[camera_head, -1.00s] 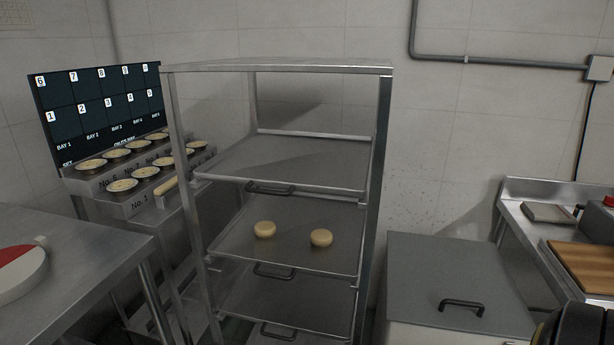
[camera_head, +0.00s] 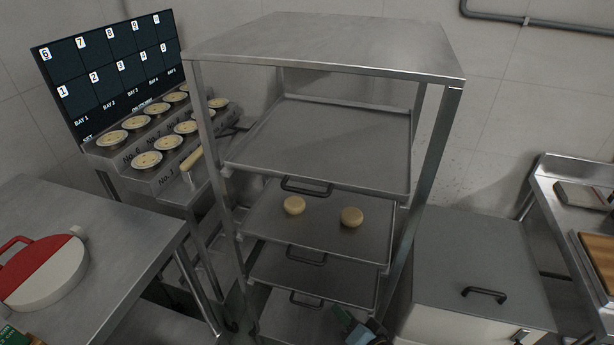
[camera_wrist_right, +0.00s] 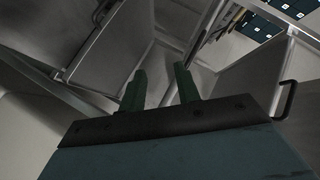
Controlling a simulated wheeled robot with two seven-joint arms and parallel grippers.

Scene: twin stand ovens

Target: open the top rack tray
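The top rack tray (camera_head: 335,148) is an empty grey metal tray in the upper part of the steel rack, with a dark bar handle (camera_head: 307,186) at its front edge. It sits level in the rack. My right gripper (camera_head: 358,333) shows at the bottom edge of the head view, below and right of that handle and apart from it. In the right wrist view my right gripper (camera_wrist_right: 160,88) has its two green fingers spread with nothing between them. Rack trays and a handle (camera_wrist_right: 286,100) show around it, but I cannot tell which trays they are. My left gripper is not in view.
The second tray (camera_head: 325,232) holds two pale round buns; another tray lies below. A lidded grey box (camera_head: 480,270) stands right of the rack. A steel table (camera_head: 120,262) with a red and white round object (camera_head: 48,275) is at left. Small pies stand behind it.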

